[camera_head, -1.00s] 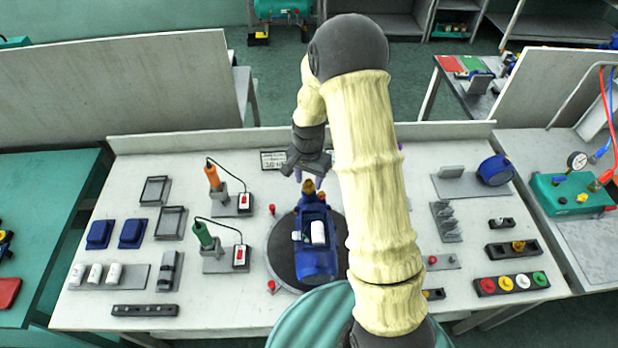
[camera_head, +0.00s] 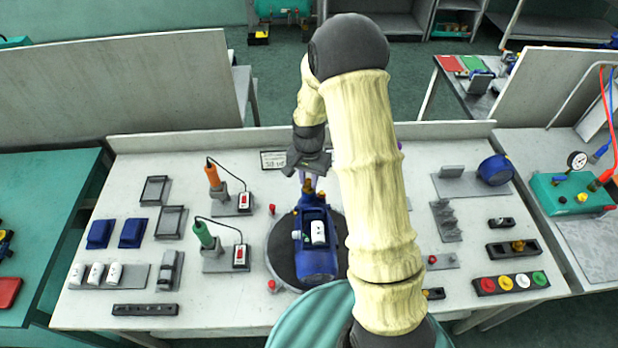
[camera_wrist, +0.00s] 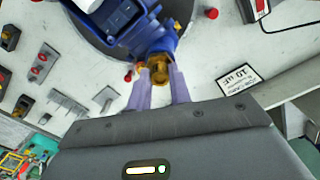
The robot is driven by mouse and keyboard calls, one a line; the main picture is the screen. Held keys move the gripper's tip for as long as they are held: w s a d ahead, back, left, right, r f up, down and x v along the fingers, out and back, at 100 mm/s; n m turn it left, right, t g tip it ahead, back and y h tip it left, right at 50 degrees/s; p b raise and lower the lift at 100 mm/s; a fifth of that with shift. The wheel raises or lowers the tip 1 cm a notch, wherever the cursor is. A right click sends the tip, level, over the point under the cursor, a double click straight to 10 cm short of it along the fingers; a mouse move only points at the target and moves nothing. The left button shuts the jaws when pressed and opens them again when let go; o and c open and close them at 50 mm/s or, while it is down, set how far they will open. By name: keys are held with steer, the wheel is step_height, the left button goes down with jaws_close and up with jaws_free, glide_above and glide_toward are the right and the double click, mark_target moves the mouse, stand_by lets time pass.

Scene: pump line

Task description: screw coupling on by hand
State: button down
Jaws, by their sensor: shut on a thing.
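The blue pump (camera_head: 318,255) stands on a dark round turntable (camera_head: 283,262) in the middle of the bench. A brass coupling (camera_wrist: 159,70) sits at the end of the pump's blue port in the wrist view. My gripper (camera_wrist: 160,80) is shut on the coupling, with one purple finger on each side. In the head view my gripper (camera_head: 308,180) is at the pump's far end, and my arm covers part of the bench to its right. How far the coupling is threaded on cannot be told.
An orange-handled tool (camera_head: 212,177) and a green-handled tool (camera_head: 203,235) stand in holders to the left. A small sign (camera_wrist: 239,79) lies near the back ledge. Red pegs (camera_head: 271,286) stand around the turntable. Racks and a tray of coloured caps (camera_head: 511,284) are at the right.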

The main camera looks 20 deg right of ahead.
stand_by(0.4)
steer(key=m, duration=0.3)
steer(key=shift+f, duration=0.1)
steer(key=shift+m+p, duration=0.45)
steer(key=shift+m, duration=1.45)
steer(key=m+p, duration=0.1)
steer(key=m, duration=0.1)
steer(key=shift+m+p, duration=0.3)
steer(key=shift+p, duration=0.05)
steer(key=shift+m, duration=0.5)
